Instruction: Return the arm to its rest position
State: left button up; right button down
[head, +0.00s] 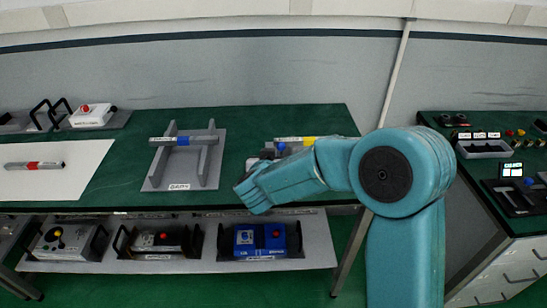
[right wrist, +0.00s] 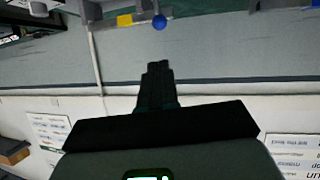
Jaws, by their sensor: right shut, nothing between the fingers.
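My teal right arm (head: 385,185) rises at the right of the head view, bent so that its forearm points left over the green bench. Its gripper is mostly hidden behind the forearm in that view. In the right wrist view my right gripper (right wrist: 157,66) shows its dark fingers together, with nothing between them. My left gripper is not in view.
A grey stand (head: 207,170) holding a blue-banded cylinder (head: 172,140) is on the green bench (head: 290,115). A yellow-banded cylinder (head: 291,139) is behind my forearm. A red-banded cylinder (head: 20,165) lies left. A shelf below holds a blue box (head: 250,240). Another bench (head: 435,120) stands right.

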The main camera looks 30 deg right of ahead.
jog(key=shift+w+f, duration=0.1)
jog(key=shift+w, duration=0.05)
jog(key=shift+a, duration=0.1)
jog(key=s+a+f+n+g+y, duration=0.1)
jog(key=s+a+f+n+y, duration=0.15)
jog(key=f, duration=0.55)
jog(key=s+a+f+n+g+y, duration=0.1)
jog(key=s+a+f, duration=0.2)
jog(key=f, duration=0.6)
jog(key=s+a+f+n+g+y, duration=0.1)
jog(key=s+a+f+n+y, duration=0.15)
jog(key=f, duration=0.55)
jog(key=s+a+f+g+y, duration=0.3)
jog(key=s+a, duration=0.4)
jog(key=s, duration=0.3)
jog(key=s+a+f+g+y, duration=0.3)
jog(key=s+a, duration=0.3)
jog(key=s, duration=0.3)
jog(key=shift+s+a+f+y, duration=0.4)
jog(key=shift+f+y, duration=0.1)
